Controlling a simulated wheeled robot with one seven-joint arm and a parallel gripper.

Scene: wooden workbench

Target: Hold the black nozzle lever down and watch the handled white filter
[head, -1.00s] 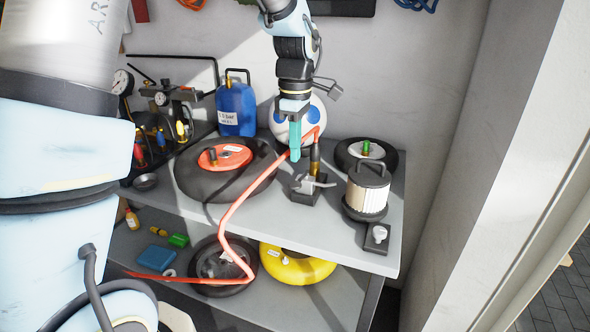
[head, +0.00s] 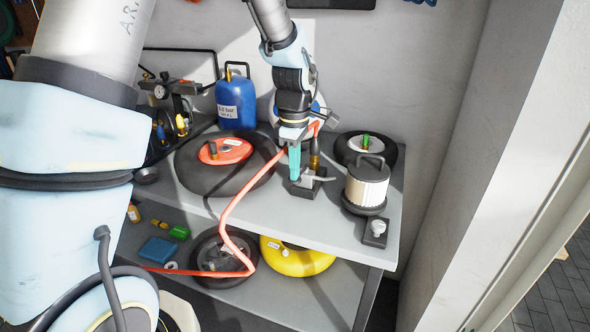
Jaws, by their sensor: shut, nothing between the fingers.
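My gripper (head: 295,176) points down with its teal fingers together and nothing between them. Its tips are at the left side of the black nozzle stand (head: 305,190) on the upper shelf; I cannot tell whether they touch the lever. The nozzle (head: 315,160), dark with a brass part, rises just right of the fingers, where the red hose reaches it. A thin grey piece (head: 322,178) sticks out to the right; the black lever itself is not clearly made out. The handled white filter (head: 367,190), with a black lid and base, stands upright to the right.
A black tyre with a red hub (head: 226,151) lies left, a blue canister (head: 236,104) behind it. A smaller tyre (head: 393,153) lies behind the filter. The red hose (head: 232,215) hangs over the front edge. A small switch box (head: 375,232) sits at the front right.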

